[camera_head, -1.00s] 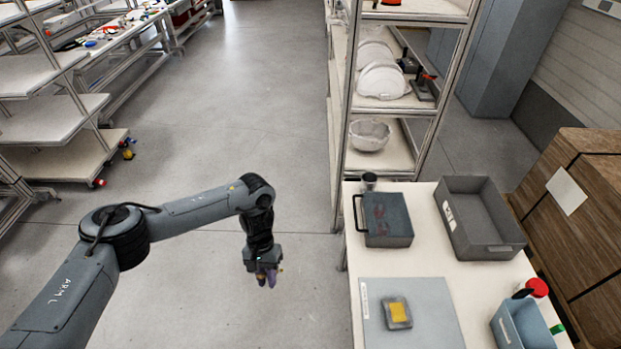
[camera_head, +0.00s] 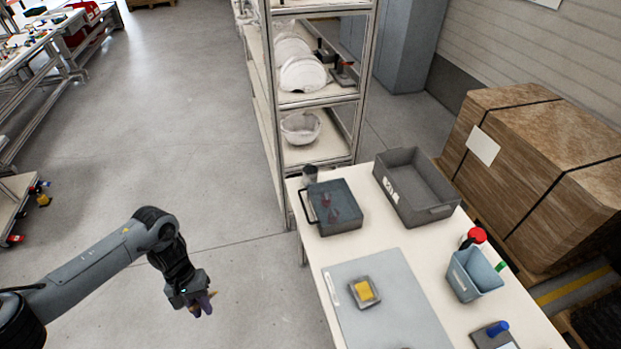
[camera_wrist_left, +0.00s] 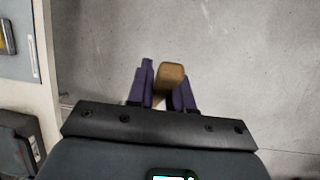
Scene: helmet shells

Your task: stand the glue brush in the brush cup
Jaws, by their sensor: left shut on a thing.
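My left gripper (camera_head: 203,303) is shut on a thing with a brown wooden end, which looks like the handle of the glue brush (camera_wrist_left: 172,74). In the left wrist view the wood shows between the purple fingers (camera_wrist_left: 160,88); bristles cannot be made out. The gripper hangs over open floor, left of the table and apart from it. My right gripper is not in view.
The white table (camera_head: 312,250) holds a dark case with a handle (camera_head: 335,222), a grey crate (camera_head: 437,211), a grey mat (camera_head: 390,318) with a yellow-topped block (camera_head: 364,290), and a blue-grey bin (camera_head: 475,280). A shelf rack (camera_head: 322,102) stands close behind the cup.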

